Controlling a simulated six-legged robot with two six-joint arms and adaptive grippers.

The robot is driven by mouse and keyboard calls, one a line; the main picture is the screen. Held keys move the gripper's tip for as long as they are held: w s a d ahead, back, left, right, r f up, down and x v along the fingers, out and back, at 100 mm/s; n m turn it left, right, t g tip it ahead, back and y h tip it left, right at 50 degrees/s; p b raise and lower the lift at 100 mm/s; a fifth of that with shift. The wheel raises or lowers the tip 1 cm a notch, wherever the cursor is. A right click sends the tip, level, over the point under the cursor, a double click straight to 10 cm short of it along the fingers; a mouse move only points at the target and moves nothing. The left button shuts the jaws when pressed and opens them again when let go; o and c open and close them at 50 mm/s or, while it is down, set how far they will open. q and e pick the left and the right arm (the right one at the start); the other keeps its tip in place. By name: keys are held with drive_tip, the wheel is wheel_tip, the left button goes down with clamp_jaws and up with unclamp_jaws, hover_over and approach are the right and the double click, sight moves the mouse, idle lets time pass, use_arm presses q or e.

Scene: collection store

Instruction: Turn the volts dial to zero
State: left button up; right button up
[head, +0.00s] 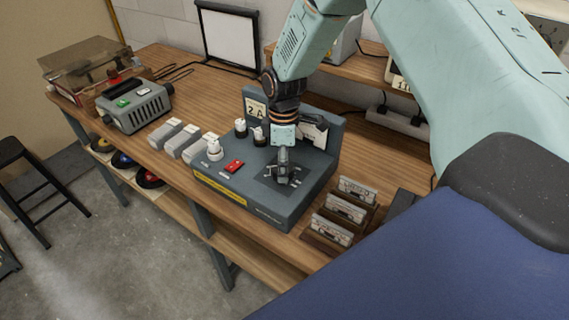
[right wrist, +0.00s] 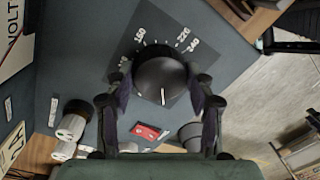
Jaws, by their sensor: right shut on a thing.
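The volts dial is a round black knob (right wrist: 158,72) on a dark square scale plate (right wrist: 150,32) in the right wrist view. Numbers such as 160, 220 and 240 are printed around its far side. Its white line points to the bottom of that picture; no number is readable there. My right gripper (right wrist: 162,84) is shut on the dial, one finger at each side. In the head view my right gripper (head: 283,176) points down onto the grey bench unit (head: 290,211) and mostly hides the dial. My left gripper is not in view.
A red switch (head: 234,166), a white knob (head: 215,151) and black-and-white knobs (head: 259,137) sit left of the dial on the unit. Cassettes in wooden holders (head: 346,208) stand close to its right. A grey-green box (head: 136,107) stands farther left on the wooden bench (head: 171,86).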

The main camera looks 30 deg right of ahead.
drive_tip(key=shift+f, duration=0.1)
idle(0.5)
drive_tip(key=o, duration=1.2)
drive_tip(key=shift+w+a, duration=0.15)
drive_tip(key=shift+w, duration=0.05)
drive_tip(key=shift+s, duration=0.15)
drive_tip(key=r, duration=0.8)
drive_tip(key=w+r, duration=0.1)
drive_tip(key=r, duration=0.3)
drive_tip(key=shift+d, duration=0.3)
drive_tip(key=shift+s, duration=0.1)
